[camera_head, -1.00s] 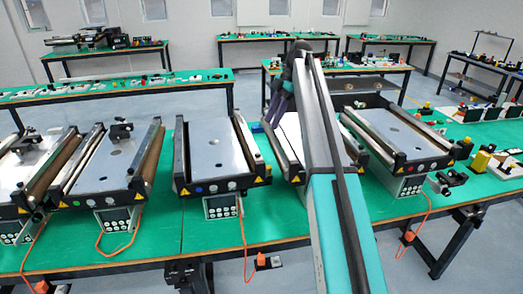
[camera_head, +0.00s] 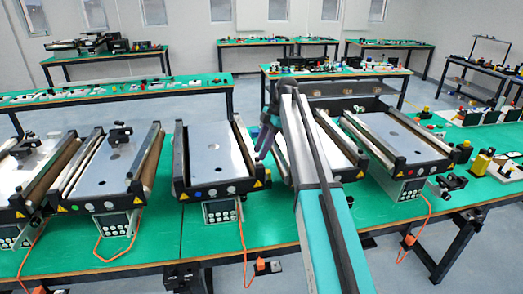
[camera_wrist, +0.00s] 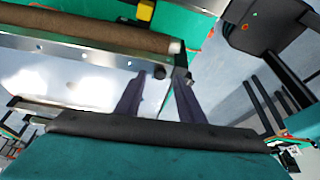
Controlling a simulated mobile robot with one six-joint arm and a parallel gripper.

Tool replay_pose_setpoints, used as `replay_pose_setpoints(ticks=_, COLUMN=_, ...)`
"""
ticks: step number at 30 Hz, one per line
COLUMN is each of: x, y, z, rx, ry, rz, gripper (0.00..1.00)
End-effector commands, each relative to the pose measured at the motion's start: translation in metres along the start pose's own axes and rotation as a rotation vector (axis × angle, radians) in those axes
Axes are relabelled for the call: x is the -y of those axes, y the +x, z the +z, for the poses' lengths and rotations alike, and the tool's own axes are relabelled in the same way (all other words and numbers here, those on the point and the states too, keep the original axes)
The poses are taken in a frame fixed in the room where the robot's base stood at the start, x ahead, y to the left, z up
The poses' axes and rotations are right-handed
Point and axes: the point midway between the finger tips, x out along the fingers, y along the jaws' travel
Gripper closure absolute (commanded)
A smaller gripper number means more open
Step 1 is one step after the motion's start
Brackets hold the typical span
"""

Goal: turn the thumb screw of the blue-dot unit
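The blue-dot unit (camera_head: 215,150) is a mini conveyor with a grey plate and black side rails, standing left of my arm. My gripper (camera_head: 259,156) hangs over the unit's right side, fingers pointing down. In the wrist view the two dark fingers (camera_wrist: 156,76) are apart. A small black round knob (camera_wrist: 160,75) appears between their tips, at the end of a metal rail. Whether it is the thumb screw, or touches the fingers, I cannot tell.
Neighbouring conveyors stand close on the left (camera_head: 110,165) and right (camera_head: 395,140), with another partly behind my arm. An orange cable hangs from the blue-dot unit's control box (camera_head: 220,211).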

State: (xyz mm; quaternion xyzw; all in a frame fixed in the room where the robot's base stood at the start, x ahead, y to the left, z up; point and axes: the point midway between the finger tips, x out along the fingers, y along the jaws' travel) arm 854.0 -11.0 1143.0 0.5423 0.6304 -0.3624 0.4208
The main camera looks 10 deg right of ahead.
Motion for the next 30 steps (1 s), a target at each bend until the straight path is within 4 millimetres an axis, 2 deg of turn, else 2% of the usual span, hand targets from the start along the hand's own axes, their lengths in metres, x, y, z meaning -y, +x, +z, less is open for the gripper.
replay_pose_setpoints(ticks=7, x=0.000, y=0.016, z=-0.001, rx=0.000, ry=-0.001, rz=0.000, gripper=0.65)
replay_pose_setpoints(ticks=17, x=0.000, y=0.018, z=-0.001, rx=0.001, ry=-0.001, rz=0.000, gripper=0.65)
replay_pose_setpoints(ticks=23, x=0.000, y=0.018, z=-0.001, rx=0.001, ry=-0.002, rz=0.000, gripper=0.98)
replay_pose_setpoints(ticks=24, x=0.000, y=0.018, z=-0.001, rx=0.001, ry=-0.002, rz=0.000, gripper=1.00)
replay_pose_setpoints(ticks=25, x=0.001, y=0.012, z=0.011, rx=0.001, ry=0.001, rz=0.000, gripper=1.00)
replay_pose_setpoints(ticks=30, x=0.000, y=0.017, z=0.001, rx=0.003, ry=0.005, rz=0.002, gripper=1.00)
